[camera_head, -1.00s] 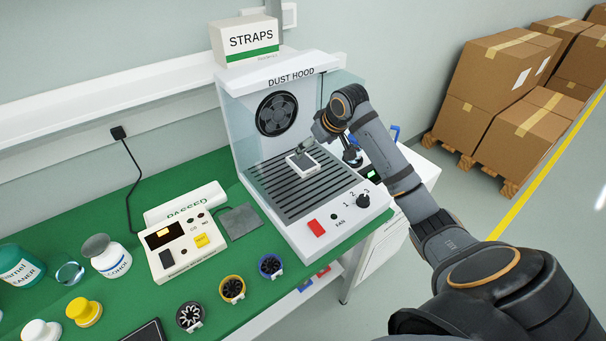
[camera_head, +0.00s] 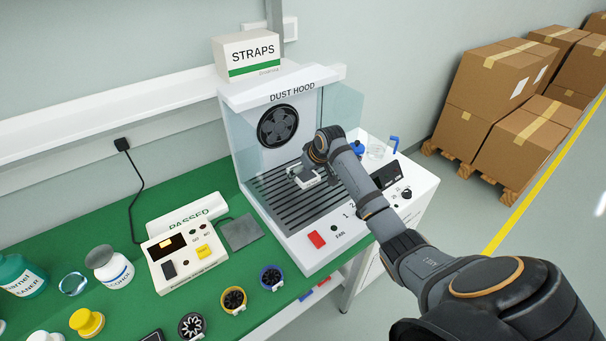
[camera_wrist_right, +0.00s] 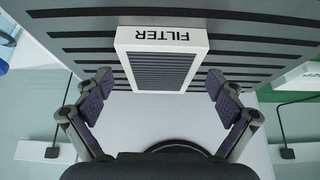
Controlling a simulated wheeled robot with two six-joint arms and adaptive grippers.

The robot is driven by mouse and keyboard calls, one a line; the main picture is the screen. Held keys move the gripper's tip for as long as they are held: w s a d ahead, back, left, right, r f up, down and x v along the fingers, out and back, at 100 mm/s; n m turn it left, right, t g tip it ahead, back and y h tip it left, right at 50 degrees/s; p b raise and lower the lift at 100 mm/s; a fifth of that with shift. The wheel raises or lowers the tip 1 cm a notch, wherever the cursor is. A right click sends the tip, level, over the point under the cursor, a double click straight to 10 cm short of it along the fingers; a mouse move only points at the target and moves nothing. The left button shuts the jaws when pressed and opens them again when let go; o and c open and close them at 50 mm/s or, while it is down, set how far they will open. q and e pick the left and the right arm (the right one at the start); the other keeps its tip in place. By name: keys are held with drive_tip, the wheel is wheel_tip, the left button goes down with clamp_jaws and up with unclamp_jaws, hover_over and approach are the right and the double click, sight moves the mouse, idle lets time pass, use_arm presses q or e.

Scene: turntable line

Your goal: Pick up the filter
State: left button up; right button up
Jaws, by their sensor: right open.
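The filter (camera_head: 311,181) is a small white-framed block with a dark ribbed face. It lies on the slotted grille of the dust hood (camera_head: 276,220). In the right wrist view the filter (camera_wrist_right: 163,68) shows its printed label upside down. My right gripper (camera_head: 299,172) is at the filter inside the hood, partly covering it in the head view. In the wrist view the right gripper (camera_wrist_right: 160,82) is open, with one finger on each side of the filter's near part and gaps beside both. My left gripper is out of view.
The hood has clear side panels and a front panel with a red switch (camera_head: 317,239). A box marked STRAPS (camera_head: 247,56) stands above it. A tester (camera_head: 184,257), bottles and small fans (camera_head: 234,299) are on the green bench to the left.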

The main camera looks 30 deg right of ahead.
drive_tip(key=shift+s, duration=0.1)
drive_tip(key=shift+f+p, duration=0.2)
drive_tip(key=shift+p, duration=0.1)
idle(0.5)
drive_tip(key=shift+c, duration=0.5)
drive_tip(key=c, duration=1.3)
